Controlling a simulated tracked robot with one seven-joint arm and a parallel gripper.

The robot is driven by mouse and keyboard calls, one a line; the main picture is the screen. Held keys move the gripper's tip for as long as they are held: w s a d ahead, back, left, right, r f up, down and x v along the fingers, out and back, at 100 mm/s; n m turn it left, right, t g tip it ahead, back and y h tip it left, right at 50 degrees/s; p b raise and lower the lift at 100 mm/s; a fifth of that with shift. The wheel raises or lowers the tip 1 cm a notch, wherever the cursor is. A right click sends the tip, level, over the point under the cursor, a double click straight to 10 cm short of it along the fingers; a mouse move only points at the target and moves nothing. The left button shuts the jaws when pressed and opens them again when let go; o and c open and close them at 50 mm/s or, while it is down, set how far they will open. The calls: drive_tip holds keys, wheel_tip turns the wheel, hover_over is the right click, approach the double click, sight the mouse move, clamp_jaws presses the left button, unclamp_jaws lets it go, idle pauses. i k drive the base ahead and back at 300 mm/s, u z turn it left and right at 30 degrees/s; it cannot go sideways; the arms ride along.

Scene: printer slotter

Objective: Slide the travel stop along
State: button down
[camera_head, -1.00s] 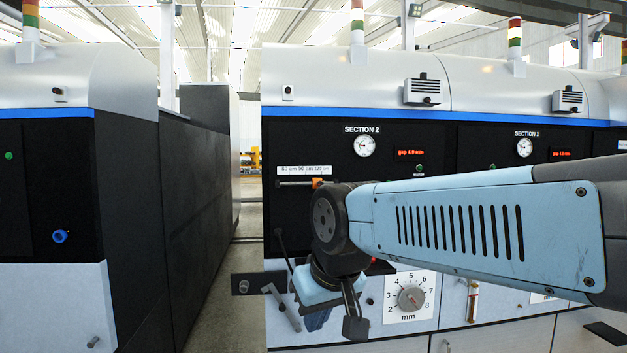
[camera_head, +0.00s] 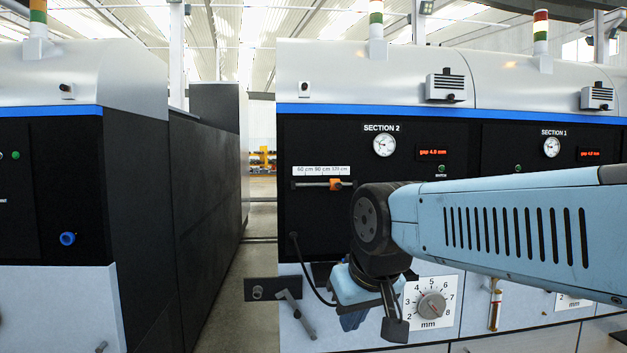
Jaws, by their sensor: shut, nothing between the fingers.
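The travel stop is an orange block (camera_head: 336,185) on a horizontal rod (camera_head: 308,184) on the black SECTION 2 panel. It sits toward the right end of the rod, under the right part of a white scale (camera_head: 321,170) marked 60, 90 and 120 cm. My gripper (camera_head: 395,330) hangs below and right of the stop, in front of the lower white panel, apart from the stop. Its fingers point down and it looks shut and empty. My blue arm comes in from the right and covers the panel right of the stop.
A mm dial (camera_head: 431,306) is right of my gripper. A lever handle (camera_head: 295,314) and a dark bracket (camera_head: 272,289) stick out at lower left. A black cable (camera_head: 305,268) hangs left of my wrist. An aisle (camera_head: 240,280) runs between the machines.

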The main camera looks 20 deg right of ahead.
sight(332, 182)
drive_tip(key=i, duration=0.85)
drive_tip(key=u, duration=0.05)
